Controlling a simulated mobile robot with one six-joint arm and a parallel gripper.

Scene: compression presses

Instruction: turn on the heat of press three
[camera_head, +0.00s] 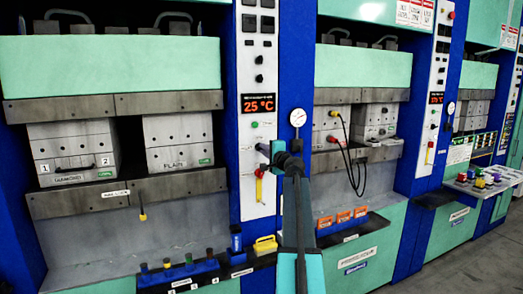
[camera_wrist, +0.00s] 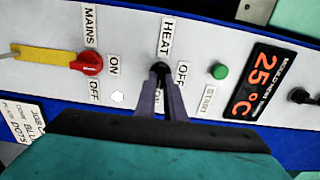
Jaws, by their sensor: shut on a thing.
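The heat knob (camera_wrist: 160,67) is small and black, between the HEAT, OFF and ON labels on a white control panel (camera_head: 257,60). My gripper (camera_wrist: 162,84) is shut on this knob; its fingers cover part of the knob and of the ON label. The knob's exact pointing is hard to tell. In the head view my gripper (camera_head: 274,150) is at the lower part of the panel between two presses, and the knob is hidden there. The panel's display (camera_wrist: 257,84) reads 25 °C. No press number is readable here.
A red MAINS knob (camera_wrist: 90,63) and a yellow strip (camera_wrist: 45,54) are on one side of my fingers, a green START button (camera_wrist: 219,71) on the other.

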